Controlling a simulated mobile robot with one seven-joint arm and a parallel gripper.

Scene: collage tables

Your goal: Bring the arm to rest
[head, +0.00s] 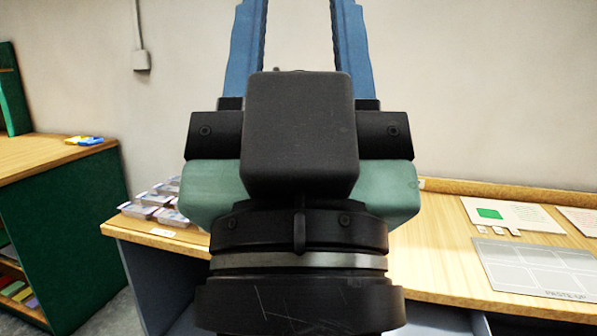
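My gripper (303,30) fills the middle of the head view, pointing up, close to the camera. Its two blue fingers stand well apart with bare wall showing between them, and nothing is between the parts of them that I see. The fingertips are cut off by the top edge. The gripper's dark and green body hides the middle of the wooden table behind it.
A wooden table (437,250) spans behind my gripper. It bears clear containers (157,203) at its left end, and a grey paste-up board (535,268) and a printed sheet (510,215) at right. A green cabinet (65,225) with a wooden top stands at left.

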